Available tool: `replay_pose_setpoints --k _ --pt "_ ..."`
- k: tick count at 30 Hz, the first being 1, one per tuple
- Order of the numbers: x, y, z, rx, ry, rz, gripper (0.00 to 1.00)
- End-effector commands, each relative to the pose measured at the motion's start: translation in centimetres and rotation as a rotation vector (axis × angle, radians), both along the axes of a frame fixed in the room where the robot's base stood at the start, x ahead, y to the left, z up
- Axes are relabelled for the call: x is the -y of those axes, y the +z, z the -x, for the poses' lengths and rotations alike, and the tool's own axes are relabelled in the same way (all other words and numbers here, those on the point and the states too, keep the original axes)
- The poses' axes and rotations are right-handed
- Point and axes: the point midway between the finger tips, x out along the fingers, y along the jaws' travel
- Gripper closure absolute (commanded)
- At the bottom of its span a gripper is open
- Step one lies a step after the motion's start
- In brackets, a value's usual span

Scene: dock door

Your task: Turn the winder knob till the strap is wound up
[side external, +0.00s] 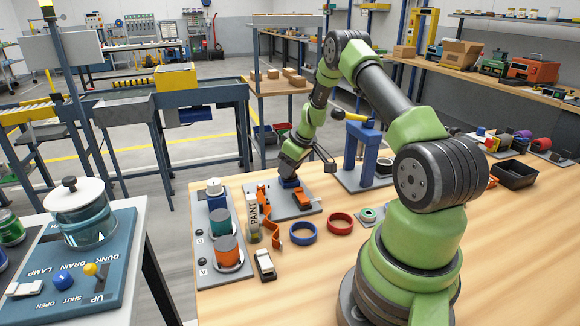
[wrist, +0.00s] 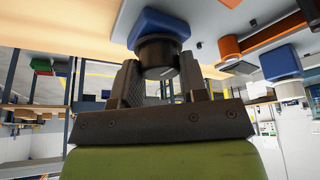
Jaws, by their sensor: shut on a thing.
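A grey plate (side external: 312,209) on the wooden bench carries the winder, whose blue block (side external: 289,184) shows just under my gripper (side external: 288,174). In the wrist view, my gripper (wrist: 163,72) is shut on a dark round knob (wrist: 160,50) in front of the blue block (wrist: 158,22), one finger on each side. The orange strap (side external: 267,219) runs off the plate's left side and bends down toward the bench. An orange piece (side external: 302,200) sits at the plate's right. Orange also shows in the wrist view (wrist: 262,38). The knob is mostly hidden in the side view.
A panel with teal and orange cans (side external: 228,249) stands left of the winder, beside a paint tube (side external: 254,215). A blue ring (side external: 302,233) and red ring (side external: 340,223) lie in front. A blue press (side external: 362,150) stands close behind to the right.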

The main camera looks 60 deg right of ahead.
Motion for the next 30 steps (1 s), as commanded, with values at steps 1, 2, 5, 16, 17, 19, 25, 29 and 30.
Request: replay_pose_setpoints --k 1,2,5,16,17,19,25,29,30 --pt "-0.06 0.05 0.03 0.000 -0.027 -0.001 0.84" --pt "-0.08 0.04 0.02 0.000 -0.045 -0.001 0.84" --pt "-0.12 0.04 0.01 -0.001 -0.115 -0.001 0.84" --pt "-0.16 0.08 -0.02 0.000 -0.348 0.000 0.84" --pt "-0.14 0.08 -0.01 0.000 -0.360 0.000 0.84" --pt "-0.15 0.07 0.00 0.000 -0.387 0.000 0.84" --pt "-0.15 0.06 0.00 0.000 -0.436 0.000 0.84" --pt "-0.16 0.06 0.01 -0.001 -0.449 -0.001 0.84" --pt "-0.15 0.06 0.01 -0.001 -0.450 0.000 0.84"
